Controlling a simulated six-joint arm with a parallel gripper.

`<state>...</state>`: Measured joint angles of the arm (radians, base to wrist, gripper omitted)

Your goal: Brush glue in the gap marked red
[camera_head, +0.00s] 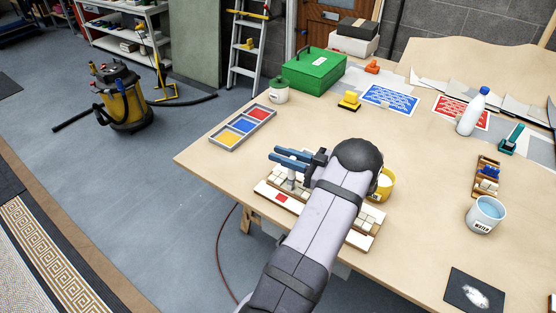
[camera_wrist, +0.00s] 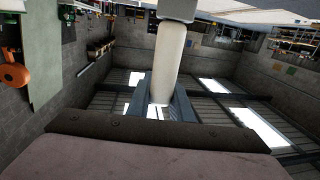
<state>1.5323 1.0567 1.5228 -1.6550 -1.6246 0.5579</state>
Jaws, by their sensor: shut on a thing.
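The panel (camera_head: 266,189) is a pale board with rows of cream tiles on the table, partly hidden by my arm. A red mark (camera_head: 281,198) shows near its front left. My gripper (camera_head: 277,155) is over the panel's left part, its blue fingers pointing left. It is shut on a pale-handled tool, which looks like the brush (camera_head: 291,183). The tool hangs down behind the red mark; I cannot tell whether its tip touches the panel. In the wrist view the pale handle (camera_wrist: 168,60) lies between the fingers. A yellow pot (camera_head: 387,184) with white contents, perhaps glue, stands right of my arm.
A tray of red, yellow and blue compartments (camera_head: 217,133) lies left. A green box (camera_head: 314,73) stands behind. A water cup (camera_head: 485,217), a wooden rack (camera_head: 487,177), a white bottle (camera_head: 471,115) and a dark mat (camera_head: 459,284) are right. Clear table lies between.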

